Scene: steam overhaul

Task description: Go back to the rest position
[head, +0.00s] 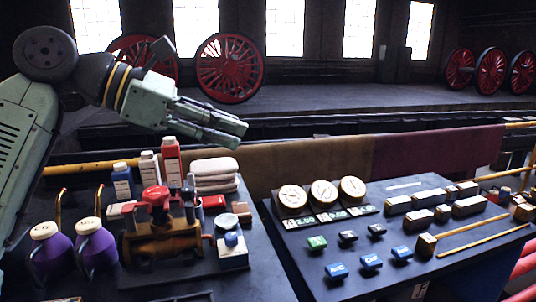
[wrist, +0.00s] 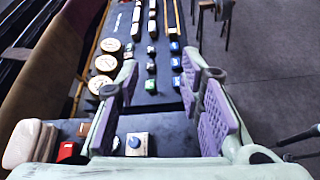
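My gripper (head: 238,133) is raised above the left table in the head view, pointing right and slightly down. Its fingers are apart with nothing between them. The wrist view shows the same open gripper (wrist: 163,88), with purple pads facing each other across an empty gap. Below it in the head view are an orange-brown valve assembly with red caps (head: 160,240), a stack of folded white cloths (head: 214,174) and a white block with a blue knob (head: 232,252). The gripper touches none of these.
Purple oil cans (head: 95,245) and upright bottles (head: 171,160) stand on the left table. The right table bears three round gauges (head: 323,193), small coloured blocks (head: 371,262) and several brass-and-white blocks (head: 469,206). A brown cloth-covered rail (head: 320,160) runs behind. The air around the gripper is clear.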

